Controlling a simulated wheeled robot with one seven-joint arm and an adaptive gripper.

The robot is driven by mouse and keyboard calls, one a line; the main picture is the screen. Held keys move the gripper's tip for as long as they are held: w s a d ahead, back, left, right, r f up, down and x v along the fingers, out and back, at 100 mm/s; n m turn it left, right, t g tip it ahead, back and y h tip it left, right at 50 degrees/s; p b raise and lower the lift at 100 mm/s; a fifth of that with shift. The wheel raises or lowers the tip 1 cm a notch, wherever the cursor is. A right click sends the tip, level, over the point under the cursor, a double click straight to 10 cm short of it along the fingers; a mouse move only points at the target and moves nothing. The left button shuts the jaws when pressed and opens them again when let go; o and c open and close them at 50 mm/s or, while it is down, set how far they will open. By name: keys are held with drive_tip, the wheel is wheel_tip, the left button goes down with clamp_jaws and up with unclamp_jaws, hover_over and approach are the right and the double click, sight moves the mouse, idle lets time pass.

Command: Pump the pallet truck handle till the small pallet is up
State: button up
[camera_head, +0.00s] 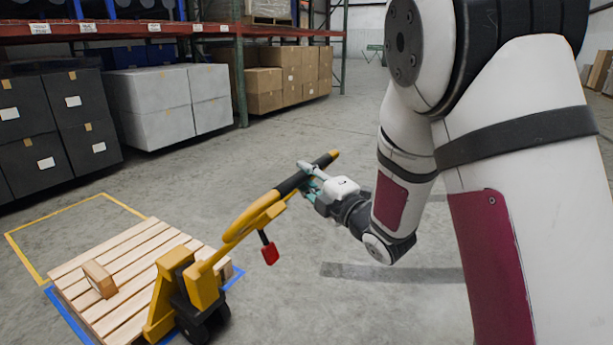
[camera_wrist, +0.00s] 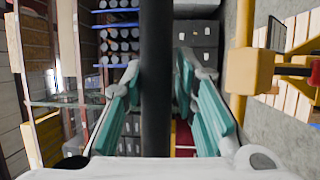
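The yellow pallet truck (camera_head: 205,285) stands at the near edge of the small slatted wooden pallet (camera_head: 125,262). Its forks are hidden, and I cannot tell whether the pallet is clear of the floor. The truck's handle (camera_head: 250,213) slants up to the right, ending in a black grip with a yellow tip. My gripper (camera_head: 309,181) is at the black grip. A red lever (camera_head: 269,248) hangs below the handle.
A wooden block (camera_head: 99,279) lies on the pallet. Blue tape (camera_head: 66,316) and yellow tape (camera_head: 22,262) mark the floor. The floor between is clear.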

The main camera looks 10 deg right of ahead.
drive_tip(key=shift+o, duration=1)
drive_tip(key=shift+f, duration=0.2)
drive_tip(key=shift+r, duration=0.1)
